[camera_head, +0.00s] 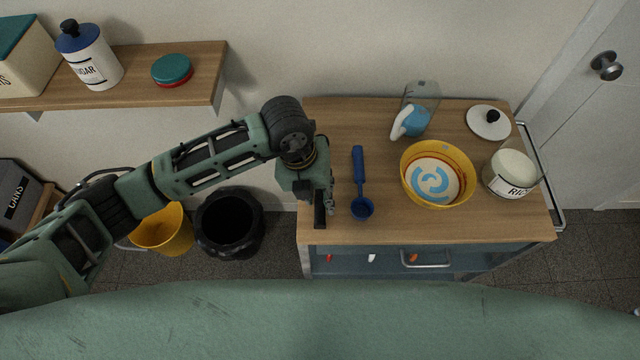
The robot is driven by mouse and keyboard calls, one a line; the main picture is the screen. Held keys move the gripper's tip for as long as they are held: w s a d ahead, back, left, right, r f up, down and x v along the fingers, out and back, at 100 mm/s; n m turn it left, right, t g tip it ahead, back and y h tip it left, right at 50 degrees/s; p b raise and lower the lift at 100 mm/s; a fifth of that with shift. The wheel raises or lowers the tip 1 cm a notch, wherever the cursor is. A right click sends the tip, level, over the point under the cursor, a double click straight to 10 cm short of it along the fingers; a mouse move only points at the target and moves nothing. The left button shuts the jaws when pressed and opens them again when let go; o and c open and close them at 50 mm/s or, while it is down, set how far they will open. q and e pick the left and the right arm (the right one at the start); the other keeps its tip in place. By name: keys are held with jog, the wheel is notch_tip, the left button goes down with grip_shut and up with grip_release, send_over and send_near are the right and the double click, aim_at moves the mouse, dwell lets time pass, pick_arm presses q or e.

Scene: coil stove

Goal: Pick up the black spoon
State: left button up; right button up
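A dark blue spoon (359,183) with a long straight handle lies on the wooden top of the cart (390,228). Its round bowl points toward me and its handle points to the wall. I make out no clearly black spoon. My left gripper (326,208) points down over the left part of the cart top, just left of the spoon and apart from its handle. A dark finger shows at its lower end, but I cannot tell how far the fingers are apart. My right gripper is not in view.
Right of the spoon stand a yellow bowl (464,196), a clear container with a blue-and-white item (412,122), a white lid (488,123) and a rice jar (510,174). A wall shelf (205,68) is at upper left. Yellow and black buckets stand on the floor.

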pick_arm(q)
jog(key=shift+d+f, duration=0.1)
jog(key=shift+f, duration=0.2)
jog(key=shift+c, duration=0.7)
jog(key=c, duration=0.5)
grip_shut()
jog(key=shift+r, duration=0.1)
